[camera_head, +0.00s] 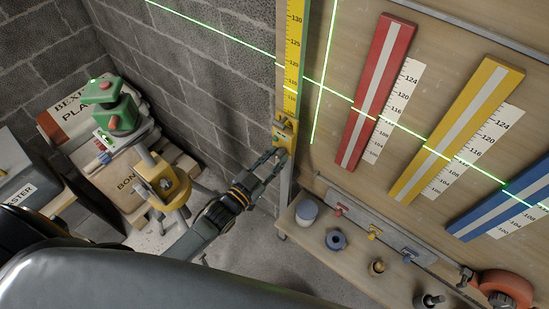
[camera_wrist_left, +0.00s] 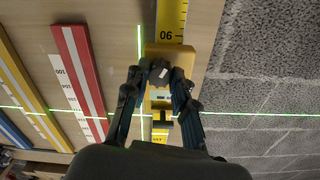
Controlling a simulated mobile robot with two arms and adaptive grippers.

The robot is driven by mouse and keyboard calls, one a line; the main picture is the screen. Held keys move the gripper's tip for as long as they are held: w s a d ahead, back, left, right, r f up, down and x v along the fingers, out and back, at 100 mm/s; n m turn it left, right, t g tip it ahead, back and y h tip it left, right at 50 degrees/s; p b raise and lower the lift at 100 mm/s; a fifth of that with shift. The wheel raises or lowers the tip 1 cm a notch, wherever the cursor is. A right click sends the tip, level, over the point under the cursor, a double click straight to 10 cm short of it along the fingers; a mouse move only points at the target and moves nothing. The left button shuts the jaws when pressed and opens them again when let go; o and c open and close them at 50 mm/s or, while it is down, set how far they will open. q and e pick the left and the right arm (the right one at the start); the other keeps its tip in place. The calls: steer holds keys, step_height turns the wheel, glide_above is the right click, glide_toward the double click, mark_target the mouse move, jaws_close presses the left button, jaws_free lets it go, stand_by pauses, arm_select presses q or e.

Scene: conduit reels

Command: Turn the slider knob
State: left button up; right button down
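A yellow slider (camera_head: 285,131) sits on the upright yellow measuring scale (camera_head: 292,60) by the block wall. In the left wrist view the slider (camera_wrist_left: 182,52) carries a dark faceted knob (camera_wrist_left: 159,72), a small vial window and a second small black fitting (camera_wrist_left: 162,115). My left gripper (camera_head: 275,156) is at the slider's lower end. In the left wrist view the left gripper's fingertips (camera_wrist_left: 160,75) lie on both sides of the dark knob and seem to touch it. In the head view the fingers hide the knob. My right gripper is not in view.
Red (camera_head: 376,90), yellow (camera_head: 458,128) and blue (camera_head: 505,205) striped bars hang on the wooden board to the right. A low shelf (camera_head: 350,262) with small parts stands beneath. Green laser lines cross the board.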

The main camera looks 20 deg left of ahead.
arm_select(q)
steer(key=o, duration=0.4)
steer(key=v, duration=1.2)
